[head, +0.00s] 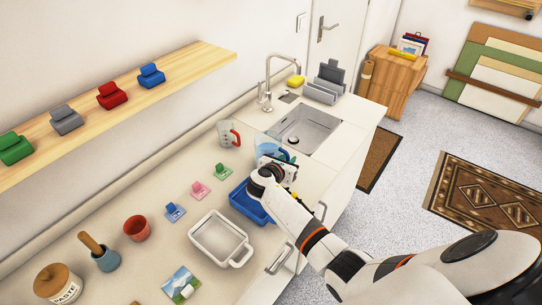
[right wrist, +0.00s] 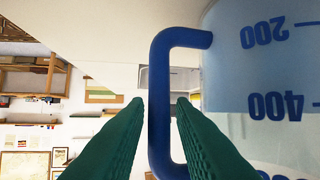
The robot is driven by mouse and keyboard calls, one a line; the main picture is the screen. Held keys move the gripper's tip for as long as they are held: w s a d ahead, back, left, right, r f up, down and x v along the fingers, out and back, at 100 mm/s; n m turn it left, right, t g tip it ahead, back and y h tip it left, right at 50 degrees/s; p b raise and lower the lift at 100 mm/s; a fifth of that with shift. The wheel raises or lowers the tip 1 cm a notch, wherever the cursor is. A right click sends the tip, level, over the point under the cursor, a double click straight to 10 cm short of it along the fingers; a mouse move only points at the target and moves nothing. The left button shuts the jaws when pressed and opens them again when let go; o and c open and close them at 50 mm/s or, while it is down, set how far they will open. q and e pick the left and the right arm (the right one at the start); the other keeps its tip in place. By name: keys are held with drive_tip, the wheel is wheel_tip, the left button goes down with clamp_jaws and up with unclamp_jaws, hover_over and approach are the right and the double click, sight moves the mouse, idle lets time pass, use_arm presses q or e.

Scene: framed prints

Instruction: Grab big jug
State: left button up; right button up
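The big jug (head: 266,149) is clear with a blue tint and stands on the counter by the sink, partly hidden behind my right gripper (head: 276,164). In the right wrist view its blue handle (right wrist: 160,100) and its wall with blue marks 200 and 400 (right wrist: 270,70) show close up. My right gripper's green fingers (right wrist: 160,105) stand on either side of the handle, with a narrow gap at each side near the tips. A smaller clear jug with a red handle (head: 228,134) stands farther back on the counter. My left gripper is not in view.
The sink (head: 308,130) with its tap lies just beyond the big jug. A blue tray (head: 250,205) and a white tray (head: 212,240) stand nearer. Small coloured stamps, pots and a paste jar line the counter. A shelf (head: 120,105) runs along the wall.

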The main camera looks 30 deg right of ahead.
drive_tip(key=shift+d+f, duration=0.1)
drive_tip(key=shift+d, duration=0.05)
clamp_jaws()
idle(1.3)
